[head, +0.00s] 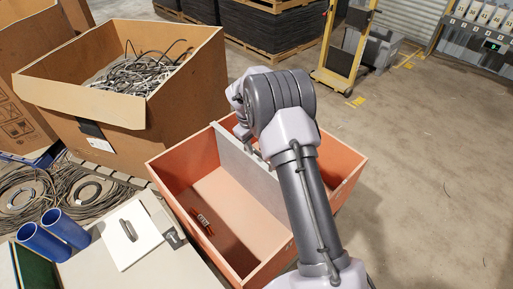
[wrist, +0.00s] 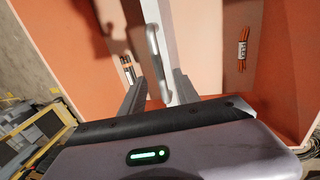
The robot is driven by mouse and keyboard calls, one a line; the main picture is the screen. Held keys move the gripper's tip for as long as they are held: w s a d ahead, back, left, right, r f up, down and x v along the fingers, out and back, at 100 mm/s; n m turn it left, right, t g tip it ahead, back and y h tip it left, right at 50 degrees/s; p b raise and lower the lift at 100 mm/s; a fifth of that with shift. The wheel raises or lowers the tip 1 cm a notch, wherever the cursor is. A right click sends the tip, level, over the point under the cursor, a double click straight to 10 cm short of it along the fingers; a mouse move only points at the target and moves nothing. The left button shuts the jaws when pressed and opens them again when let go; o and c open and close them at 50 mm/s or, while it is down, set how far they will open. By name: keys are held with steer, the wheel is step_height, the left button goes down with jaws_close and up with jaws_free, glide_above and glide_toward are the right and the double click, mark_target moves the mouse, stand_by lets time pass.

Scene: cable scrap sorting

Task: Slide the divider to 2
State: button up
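The divider (head: 243,165) is a light grey upright panel across the orange bin (head: 185,155), with a compartment on each side. In the wrist view, the divider (wrist: 151,10) carries a pale upright handle (wrist: 156,62). My gripper (wrist: 160,76) has its two dark fingers apart, one on each side of the handle, with gaps showing between fingers and handle. In the head view my arm hides most of the gripper, the handle and part of the right compartment. I cannot make out any position number on the bin.
A tied orange cable bundle (head: 203,223) lies in the left compartment; an orange bundle (wrist: 242,48) shows in the wrist view. A cardboard box of grey cable (head: 120,75) stands behind left. A bench (head: 165,262) with blue cylinders (head: 66,229) is front left.

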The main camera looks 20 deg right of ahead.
step_height(320, 180, up, 14)
steer(key=s+a+p, duration=0.1)
steer(key=a+p, duration=0.1)
steer(key=p, duration=0.1)
steer(key=shift+a+f, duration=0.2)
steer(key=shift+a, duration=0.05)
steer(key=s+a+r+m+t+y+b, duration=0.2)
steer(key=s+a+r+m+t+b, duration=0.25)
steer(key=s+r, duration=1.1)
steer(key=s+a+f+m+y, duration=0.1)
steer(key=s+a+f+m, duration=0.1)
steer(key=s, duration=0.8)
steer(key=s+a+f+m+y+b, duration=0.1)
steer(key=s+a, duration=0.3)
steer(key=s, duration=0.5)
steer(key=shift+s+a+f+m, duration=0.15)
steer(key=shift+s+f+m, duration=0.2)
steer(key=shift+f+m, duration=0.4)
steer(key=shift+t, duration=0.25)
